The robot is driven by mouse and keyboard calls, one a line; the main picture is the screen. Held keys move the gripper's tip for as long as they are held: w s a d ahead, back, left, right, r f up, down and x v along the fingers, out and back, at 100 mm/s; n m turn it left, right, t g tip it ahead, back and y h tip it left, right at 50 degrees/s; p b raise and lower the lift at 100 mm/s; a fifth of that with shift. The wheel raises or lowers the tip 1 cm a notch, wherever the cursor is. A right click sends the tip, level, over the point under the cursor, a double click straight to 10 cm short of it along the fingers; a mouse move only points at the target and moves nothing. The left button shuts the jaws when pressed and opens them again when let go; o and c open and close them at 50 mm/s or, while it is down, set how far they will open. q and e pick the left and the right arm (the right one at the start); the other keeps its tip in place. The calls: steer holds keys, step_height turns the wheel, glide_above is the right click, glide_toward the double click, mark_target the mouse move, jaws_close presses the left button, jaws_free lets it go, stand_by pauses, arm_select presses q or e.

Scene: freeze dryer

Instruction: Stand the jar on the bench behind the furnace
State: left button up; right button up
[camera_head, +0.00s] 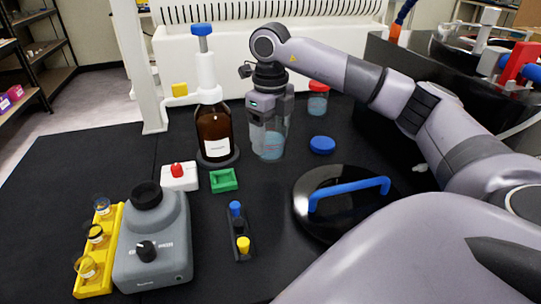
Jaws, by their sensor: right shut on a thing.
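A clear jar (270,150) with bluish contents stands upright in my right gripper (268,118), at the middle of the bench. The gripper points down and is shut around the jar's upper part, hiding its rim. The jar's bottom is on or just above the black bench (90,165); I cannot tell which. I cannot say for certain which thing is the furnace. My left gripper is not in view.
A brown bottle (213,130) stands close left of the jar. A red-lidded jar (318,100) and a blue cap (322,145) are to the right. A black lid with a blue handle (348,190) lies nearer. A grey mixer (153,240) is front left. The far-left bench is clear.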

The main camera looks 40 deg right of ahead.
mark_target(270, 152)
steer(key=shift+f, duration=2.45)
steer(key=o, duration=1.2)
steer(key=shift+f, duration=0.15)
steer(key=shift+r, duration=0.25)
step_height(270, 152, up, 10)
steer(key=shift+r+p, duration=0.25)
steer(key=shift+p, duration=0.2)
steer(key=shift+r, duration=0.7)
